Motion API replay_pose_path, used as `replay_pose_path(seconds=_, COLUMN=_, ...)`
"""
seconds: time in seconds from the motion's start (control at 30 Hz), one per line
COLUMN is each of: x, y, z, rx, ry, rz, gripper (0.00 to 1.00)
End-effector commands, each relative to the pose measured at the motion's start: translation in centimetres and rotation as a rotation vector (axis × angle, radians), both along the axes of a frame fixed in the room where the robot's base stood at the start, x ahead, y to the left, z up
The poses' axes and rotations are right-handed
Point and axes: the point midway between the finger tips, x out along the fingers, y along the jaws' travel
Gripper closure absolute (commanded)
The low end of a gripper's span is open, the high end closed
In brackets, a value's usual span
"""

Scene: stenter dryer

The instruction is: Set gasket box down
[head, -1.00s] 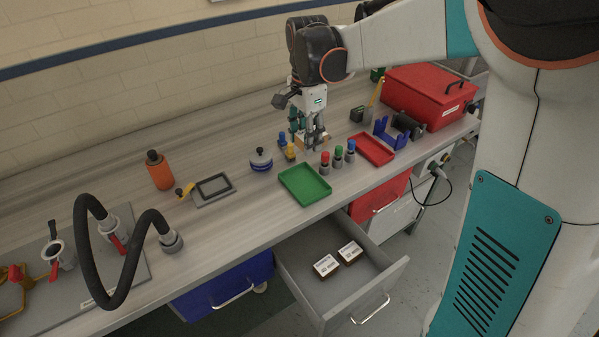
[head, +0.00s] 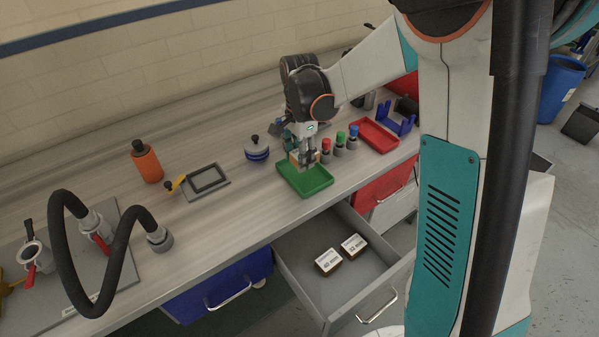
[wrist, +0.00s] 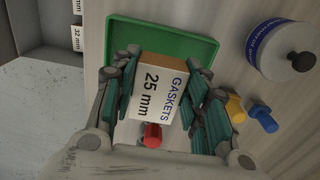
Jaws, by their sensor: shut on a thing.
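The gasket box (wrist: 158,88), a small brown box with a white label reading "GASKETS 25 mm", is between the fingers of my gripper (wrist: 163,95) in the wrist view. In the head view my gripper (head: 306,158) is shut on the box, over the back part of the green tray (head: 304,190). The tray also shows in the wrist view (wrist: 192,36), behind the box. I cannot tell whether the box touches the tray. Two similar labelled boxes (head: 328,261) (head: 354,245) lie in the open drawer (head: 300,250).
Red, green and blue-topped pegs (head: 340,143) stand just right of my gripper. A red tray (head: 378,136) lies beyond them. A grey pot with a blue band (head: 257,150) stands to the left. A black hose (head: 62,240) arches at the far left.

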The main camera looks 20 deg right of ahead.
Motion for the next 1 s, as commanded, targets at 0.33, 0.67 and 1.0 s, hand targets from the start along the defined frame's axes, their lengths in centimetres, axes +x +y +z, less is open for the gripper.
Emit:
replay_pose_path(seconds=0.33, x=0.0, y=0.0, z=-3.1, rx=0.0, ry=0.0, rz=0.0, gripper=0.83)
replay_pose_path(seconds=0.67, x=0.0, y=0.0, z=-5.2, rx=0.0, ry=0.0, rz=0.0, gripper=0.83)
replay_pose_path(seconds=1.0, x=0.0, y=0.0, z=-5.4, rx=0.0, ry=0.0, rz=0.0, gripper=0.39)
